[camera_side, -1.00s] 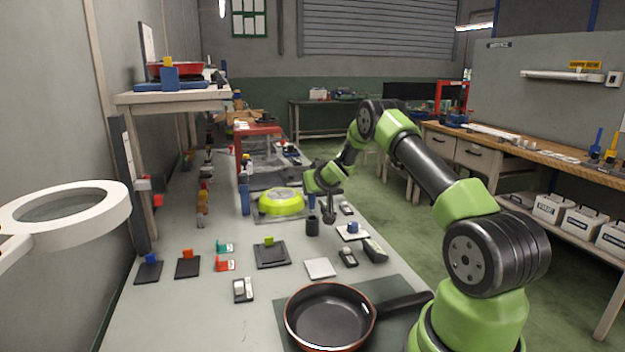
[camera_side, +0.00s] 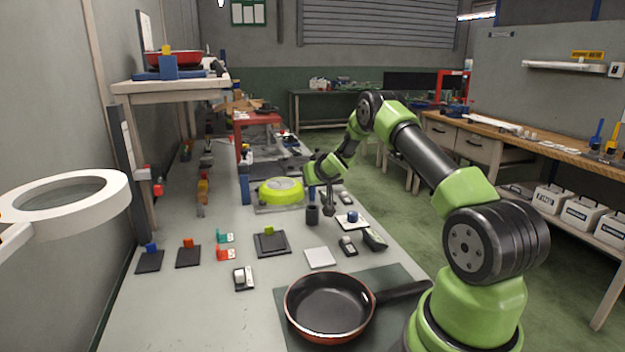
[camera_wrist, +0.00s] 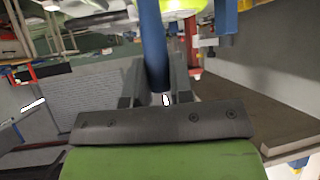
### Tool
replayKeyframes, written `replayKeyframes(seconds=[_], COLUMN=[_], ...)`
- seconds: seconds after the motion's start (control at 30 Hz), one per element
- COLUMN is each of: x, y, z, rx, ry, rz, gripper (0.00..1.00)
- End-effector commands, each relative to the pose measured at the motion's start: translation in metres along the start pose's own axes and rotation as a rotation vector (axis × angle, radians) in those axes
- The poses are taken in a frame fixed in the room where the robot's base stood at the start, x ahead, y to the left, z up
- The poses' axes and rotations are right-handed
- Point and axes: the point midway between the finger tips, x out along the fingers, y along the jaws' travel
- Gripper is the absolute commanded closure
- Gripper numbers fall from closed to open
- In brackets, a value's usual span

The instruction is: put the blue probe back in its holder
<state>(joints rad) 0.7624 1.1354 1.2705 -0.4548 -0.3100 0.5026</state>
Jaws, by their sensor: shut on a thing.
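The blue probe (camera_wrist: 152,45) is a slim blue rod in the wrist view, standing between the dark fingers of my gripper (camera_wrist: 155,82). My gripper is shut on it; its tip near the palm shows a pale glint and its other end runs out of the picture. In the side view my gripper (camera_side: 328,202) hangs low over the bench. A small black cup (camera_side: 312,216), which looks like the holder, stands upright just left of my gripper. The probe is too small in the side view to tell whether it touches the cup.
A yellow-green round thing (camera_side: 281,190) sits behind and left of the cup. A white plate with a blue knob (camera_side: 352,218) and small dark devices (camera_side: 374,240) lie to the right. A pan (camera_side: 327,308) is in front. Small coloured blocks are on the left.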

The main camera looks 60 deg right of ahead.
Motion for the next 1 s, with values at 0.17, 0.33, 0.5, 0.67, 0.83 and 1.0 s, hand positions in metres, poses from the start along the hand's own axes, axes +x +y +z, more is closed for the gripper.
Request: replayKeyframes(seconds=[0.17, 0.33, 0.5, 0.67, 0.83, 1.0], x=[0.0, 0.0, 0.0, 0.0013, 0.0039, 0.0063], y=[0.0, 0.0001, 0.0, 0.0, -0.0001, 0.0], z=[-0.0003, -0.0002, -0.0002, 0.0015, 0.0051, 0.0088], rx=[0.0, 0.0, 0.0, -0.001, -0.001, 0.001], ry=[0.001, 0.001, 0.001, 0.0, 0.0, 0.0], rz=[0.0, 0.0, 0.0, 0.0, -0.001, -0.001], gripper=[1.0, 1.0, 1.0, 1.0, 1.0, 1.0])
